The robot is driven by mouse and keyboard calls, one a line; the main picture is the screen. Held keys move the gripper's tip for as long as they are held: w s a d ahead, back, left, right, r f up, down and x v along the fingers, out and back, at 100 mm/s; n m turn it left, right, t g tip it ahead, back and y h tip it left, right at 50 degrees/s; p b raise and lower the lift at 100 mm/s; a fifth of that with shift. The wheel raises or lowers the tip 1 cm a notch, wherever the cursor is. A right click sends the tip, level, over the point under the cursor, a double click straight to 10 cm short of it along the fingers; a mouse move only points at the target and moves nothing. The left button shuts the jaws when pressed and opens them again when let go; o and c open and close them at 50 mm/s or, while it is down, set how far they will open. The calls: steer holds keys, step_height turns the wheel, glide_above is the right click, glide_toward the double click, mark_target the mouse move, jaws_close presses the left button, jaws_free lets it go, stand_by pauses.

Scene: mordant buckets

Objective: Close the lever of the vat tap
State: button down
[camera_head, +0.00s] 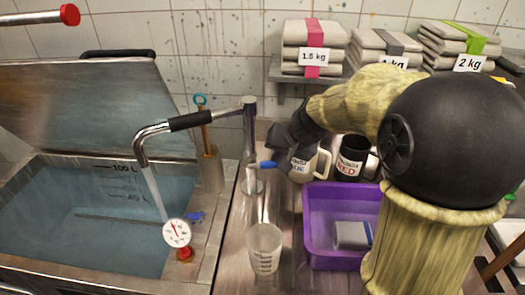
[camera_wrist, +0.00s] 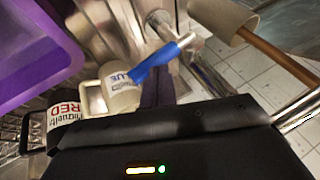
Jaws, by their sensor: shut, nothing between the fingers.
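The vat tap (camera_head: 248,140) is a chrome post with a long spout and a black sleeve, standing at the vat's right edge. A pale stream of water (camera_head: 154,192) runs from the spout into the vat (camera_head: 230,190). Its lever (camera_head: 264,164) has a blue grip and sticks out to the right, low on the post. The lever also shows in the wrist view (camera_wrist: 155,61). My gripper (camera_head: 281,156) is shut and empty, with its dark fingertips (camera_wrist: 159,76) right by the blue grip. I cannot tell whether they touch it.
A cream mug marked BLUE (camera_wrist: 119,91) and a dark mug marked RED (camera_head: 352,157) stand close behind my gripper. A purple bin (camera_head: 318,225) and a clear measuring cup (camera_head: 264,248) stand in front. A dial thermometer (camera_head: 177,233) sits at the vat's edge.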

steer(key=shift+s+d+f+b, duration=0.1)
steer(key=shift+d+f+b, duration=0.35)
steer(key=shift+f+b, duration=0.5)
steer(key=shift+r, duration=0.1)
steer(key=d+p+v, duration=0.1)
steer(key=p+v, duration=0.1)
steer(key=v, duration=1.1)
